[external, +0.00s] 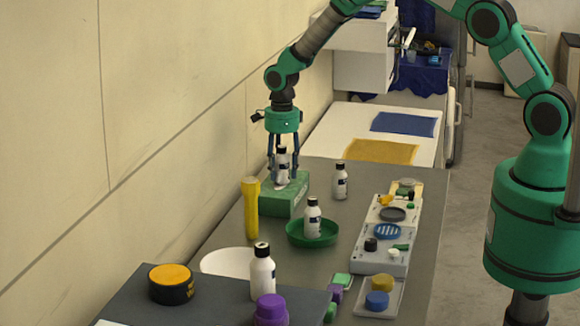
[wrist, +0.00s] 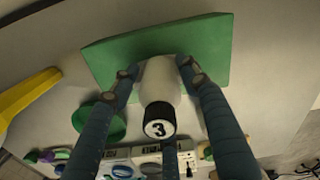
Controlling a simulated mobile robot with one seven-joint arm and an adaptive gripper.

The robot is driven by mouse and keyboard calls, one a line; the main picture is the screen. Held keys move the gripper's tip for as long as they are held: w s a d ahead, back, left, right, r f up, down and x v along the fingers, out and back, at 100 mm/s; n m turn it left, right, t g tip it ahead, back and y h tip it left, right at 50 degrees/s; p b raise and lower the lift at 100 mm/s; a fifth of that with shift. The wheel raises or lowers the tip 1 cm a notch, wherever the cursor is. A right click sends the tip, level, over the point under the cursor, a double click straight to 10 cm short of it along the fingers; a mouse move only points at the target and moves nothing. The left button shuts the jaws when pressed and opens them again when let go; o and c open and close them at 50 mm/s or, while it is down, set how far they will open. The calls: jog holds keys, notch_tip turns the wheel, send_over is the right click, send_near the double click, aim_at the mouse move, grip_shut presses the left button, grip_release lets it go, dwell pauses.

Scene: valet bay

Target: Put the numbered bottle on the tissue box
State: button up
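The numbered bottle (wrist: 160,88) is white with a black cap marked 3. In the external view the bottle (external: 282,168) stands upright over the top of the green tissue box (external: 275,205). Its base looks at or very near the box top; I cannot tell whether it bears on it. My gripper (external: 283,172) points down with its fingers around the bottle. In the wrist view my gripper (wrist: 158,68) has fingers against both sides of the bottle, and the tissue box (wrist: 205,45) lies beneath, partly hidden.
A yellow upright object (external: 251,208) stands close left of the box. Trays of small items (external: 393,235) line the right.

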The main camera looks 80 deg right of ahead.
aim_at(282, 146)
jog(key=shift+r, duration=0.15)
notch_tip(282, 146, up, 12)
jog(key=shift+r+b, duration=0.1)
jog(key=shift+b, duration=0.3)
dwell(0.5)
dwell(0.5)
jog(key=s+a+r+n+t, duration=0.1)
jog(key=s+a+r+n, duration=0.4)
jog(key=r, duration=0.4)
jog(key=s+a+r+n+t, duration=0.1)
jog(key=s+a+r+n, duration=0.3)
jog(key=s+r, duration=0.4)
jog(key=s+a+r+n+t, duration=0.1)
jog(key=s+a+r+n, duration=0.35)
jog(key=r, duration=0.65)
jog(key=s+a+r+n+t, duration=0.1)
jog(key=s+a+n, duration=0.1)
jog(key=s+n, duration=0.3)
jog(key=s+a+r+n, duration=0.2)
jog(key=s+n, duration=0.4)
jog(key=s, duration=0.8)
jog(key=s+a+r+n+t, duration=0.1)
jog(key=s+a+n, duration=0.3)
jog(key=s, duration=0.6)
jog(key=shift+a+r+n+t, duration=0.2)
jog(key=shift+a+n+t, duration=0.1)
jog(key=shift+n, duration=0.55)
